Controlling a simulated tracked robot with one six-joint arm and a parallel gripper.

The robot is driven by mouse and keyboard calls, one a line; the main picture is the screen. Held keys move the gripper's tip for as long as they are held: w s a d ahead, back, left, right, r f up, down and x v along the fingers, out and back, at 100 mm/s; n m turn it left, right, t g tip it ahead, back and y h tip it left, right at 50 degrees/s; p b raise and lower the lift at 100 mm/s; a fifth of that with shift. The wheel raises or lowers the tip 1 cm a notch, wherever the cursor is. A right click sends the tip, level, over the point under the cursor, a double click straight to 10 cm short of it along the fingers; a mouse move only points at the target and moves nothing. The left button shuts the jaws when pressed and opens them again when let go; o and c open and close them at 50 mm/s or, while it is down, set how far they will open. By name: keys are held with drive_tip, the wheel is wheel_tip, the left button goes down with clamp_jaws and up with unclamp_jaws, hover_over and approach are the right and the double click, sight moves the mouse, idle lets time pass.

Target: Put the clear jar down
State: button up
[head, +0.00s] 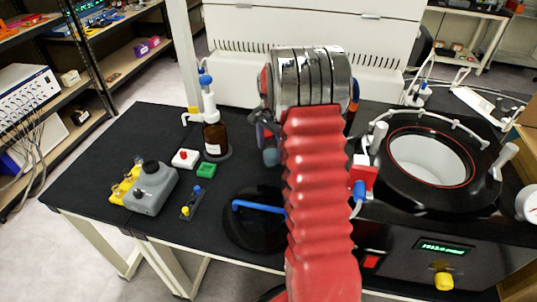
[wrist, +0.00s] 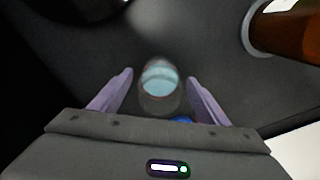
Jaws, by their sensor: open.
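The clear jar (wrist: 160,88) shows in the wrist view as a see-through round vessel with a pale blue inside, above a dark surface. My gripper (wrist: 158,78) is open, with one purple-grey finger on each side of the jar and a visible gap to each. I cannot tell whether the jar's base rests on the surface. In the head view my red arm covers most of this area, and I cannot make out the jar clearly.
A brown bottle with a blue-topped dispenser (head: 215,138) stands left of my arm; the freeze dryer (head: 430,205) stands at right. The black bench (head: 120,135) is clear at back left.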

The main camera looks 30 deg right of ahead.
wheel_tip(320, 180, up, 9)
drive_tip(key=shift+r, duration=0.1)
idle(0.3)
idle(0.4)
drive_tip(key=shift+a+r, duration=0.2)
drive_tip(key=shift+r, duration=0.05)
drive_tip(key=s+a+r+n+t, duration=0.1)
drive_tip(key=s+a+r+n, duration=0.4)
drive_tip(key=a, duration=0.3)
drive_tip(key=s+a+r+n+t, duration=0.2)
drive_tip(key=s+a+r+n, duration=0.1)
drive_tip(key=s+a+r, duration=0.5)
drive_tip(key=s+a+f+n+t, duration=0.2)
drive_tip(key=s+a+n, duration=0.6)
drive_tip(key=s+a, duration=0.3)
drive_tip(key=s, duration=0.2)
drive_tip(key=shift+s+a+t, duration=0.3)
drive_tip(key=shift+s, duration=0.1)
